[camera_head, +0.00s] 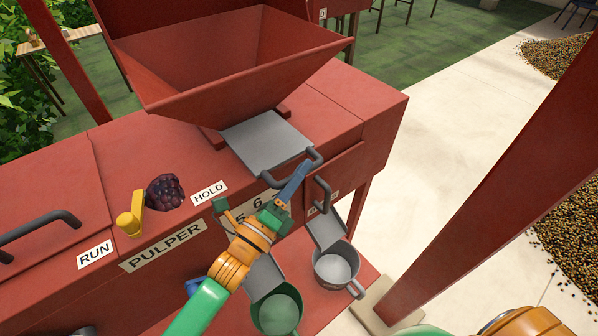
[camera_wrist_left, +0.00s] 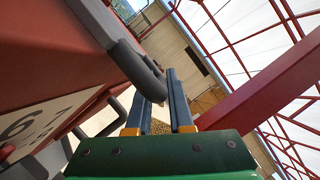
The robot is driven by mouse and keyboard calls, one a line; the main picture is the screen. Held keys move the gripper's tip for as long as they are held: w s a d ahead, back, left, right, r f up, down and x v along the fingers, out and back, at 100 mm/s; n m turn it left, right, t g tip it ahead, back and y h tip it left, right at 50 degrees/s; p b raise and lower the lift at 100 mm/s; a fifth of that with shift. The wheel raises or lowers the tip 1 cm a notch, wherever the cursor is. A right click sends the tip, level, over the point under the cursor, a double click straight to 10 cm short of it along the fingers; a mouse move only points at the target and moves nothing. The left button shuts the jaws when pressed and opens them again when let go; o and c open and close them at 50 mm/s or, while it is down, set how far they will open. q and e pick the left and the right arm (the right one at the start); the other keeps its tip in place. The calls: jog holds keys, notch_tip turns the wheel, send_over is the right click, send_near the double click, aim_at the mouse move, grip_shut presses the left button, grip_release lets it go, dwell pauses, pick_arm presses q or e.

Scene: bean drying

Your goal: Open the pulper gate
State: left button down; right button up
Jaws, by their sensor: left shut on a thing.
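The pulper (camera_head: 330,105) is a red machine with a large hopper (camera_head: 235,60) on top. The gate is a flat grey plate (camera_head: 262,142) sticking out from under the hopper's front. Its dark bar handle (camera_head: 268,181) hangs at the plate's front edge and also shows in the left wrist view (camera_wrist_left: 135,62). My left gripper (camera_head: 300,172) is shut on the handle near its right end. Its two blue fingers (camera_wrist_left: 162,95) show beside the handle's bend in the left wrist view. Part of the handle is hidden behind the fingers. My right gripper is out of view.
A yellow lever (camera_head: 131,216) stands between the RUN and HOLD labels, beside a hole with dark cherries (camera_head: 166,191). Below are grey chutes, a green cup (camera_head: 277,312) and a grey cup (camera_head: 336,268). A red post (camera_head: 490,200) rises at the right.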

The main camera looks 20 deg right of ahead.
pick_arm(q)
jog(key=shift+r, duration=0.1)
jog(key=shift+s+d, duration=0.15)
jog(key=shift+s, duration=0.25)
jog(key=s+d+p, duration=0.2)
jog(key=s, duration=0.4)
jog(key=shift+d, duration=0.1)
jog(key=c, duration=0.8)
grip_release()
jog(key=shift+d, duration=0.1)
